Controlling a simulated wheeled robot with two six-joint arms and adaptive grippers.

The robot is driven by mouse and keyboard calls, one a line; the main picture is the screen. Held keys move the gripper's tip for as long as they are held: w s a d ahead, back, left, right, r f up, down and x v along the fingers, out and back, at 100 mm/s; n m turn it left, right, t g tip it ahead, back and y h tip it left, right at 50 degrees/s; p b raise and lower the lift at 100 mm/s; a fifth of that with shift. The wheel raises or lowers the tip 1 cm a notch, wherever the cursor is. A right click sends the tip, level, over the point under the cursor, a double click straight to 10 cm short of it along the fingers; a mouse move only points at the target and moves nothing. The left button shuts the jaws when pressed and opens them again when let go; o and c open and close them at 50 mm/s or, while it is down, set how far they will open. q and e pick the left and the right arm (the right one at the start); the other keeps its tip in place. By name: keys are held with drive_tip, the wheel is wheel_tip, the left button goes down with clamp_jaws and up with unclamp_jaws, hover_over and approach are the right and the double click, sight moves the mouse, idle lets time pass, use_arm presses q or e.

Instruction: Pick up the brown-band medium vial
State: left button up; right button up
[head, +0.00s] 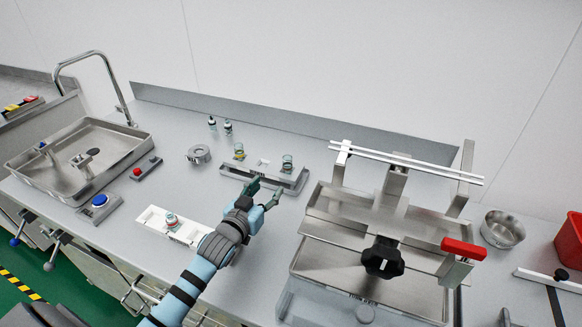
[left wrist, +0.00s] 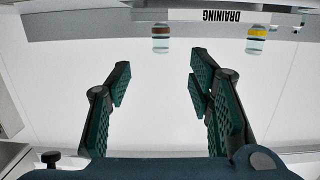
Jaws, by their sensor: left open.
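A yellow-band vial (left wrist: 256,39) is at the other end, also in the head view (head: 239,151). My left gripper (head: 266,191) is open and empty at the rack's front; its fingers fill the left wrist view (left wrist: 160,75). My right gripper is not visible.
A white holder (head: 152,217) with a vial (head: 171,219) sits beside my left arm. A metal ring-shaped item (head: 199,154) and two small bottles (head: 220,125) stand left of the rack. A large steel apparatus (head: 330,262) stands to the right. A sink (head: 110,153) is at left.

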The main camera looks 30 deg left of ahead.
sight(285, 166)
use_arm(q)
drive_tip(key=w+b, duration=0.1)
drive_tip(key=w, duration=0.3)
drive_tip(key=w+f+b, duration=0.1)
drive_tip(key=w+b, duration=0.1)
drive_tip(key=w, duration=0.2)
drive_tip(key=w+f+b, duration=0.1)
drive_tip(key=w, duration=0.4)
drive_tip(key=shift+a, duration=0.4)
drive_tip(key=shift+r, duration=0.1)
drive_tip(key=c, duration=0.9)
